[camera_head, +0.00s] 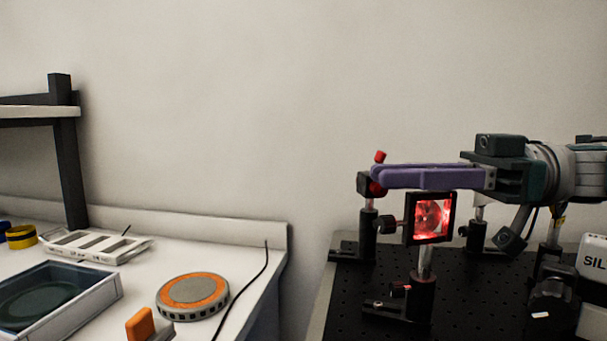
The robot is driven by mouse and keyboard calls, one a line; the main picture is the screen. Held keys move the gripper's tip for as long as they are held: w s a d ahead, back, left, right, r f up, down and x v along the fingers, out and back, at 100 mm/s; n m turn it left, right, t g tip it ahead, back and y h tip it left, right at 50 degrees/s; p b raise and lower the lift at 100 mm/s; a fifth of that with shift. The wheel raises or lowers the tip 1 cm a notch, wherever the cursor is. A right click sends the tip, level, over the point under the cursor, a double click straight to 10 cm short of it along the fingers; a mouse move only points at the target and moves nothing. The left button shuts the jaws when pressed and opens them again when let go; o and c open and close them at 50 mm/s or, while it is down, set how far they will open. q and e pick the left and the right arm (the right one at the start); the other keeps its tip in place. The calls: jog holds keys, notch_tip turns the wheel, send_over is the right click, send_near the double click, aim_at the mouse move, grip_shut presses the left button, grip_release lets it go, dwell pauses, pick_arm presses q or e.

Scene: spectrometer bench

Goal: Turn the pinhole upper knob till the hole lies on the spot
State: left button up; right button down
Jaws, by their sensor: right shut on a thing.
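The pinhole mount (364,184) is a small dark block on a post at the left back of the black breadboard. A red knob (380,157) sticks up tilted above it, and more red (377,189) shows just under my fingers. My right gripper (376,177) comes in from the right with long purple fingers, shut at the upper knob; the fingers hide the gripped part. A framed square screen (411,226) in front glows bright red with a darker round patch. The hole and the spot cannot be made out separately. My left gripper is not in view.
The black breadboard (352,302) carries several other posts and a dark round part (551,305). A white box marked SIL (593,262) stands at the right edge. A left bench holds a grey tray (98,297) and an orange-topped disc (193,292). A gap separates the benches.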

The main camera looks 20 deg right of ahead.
jog(key=c, duration=0.8)
grip_release()
jog(key=shift+o, duration=0.2)
notch_tip(320, 180, up, 20)
jog(key=p, duration=0.3)
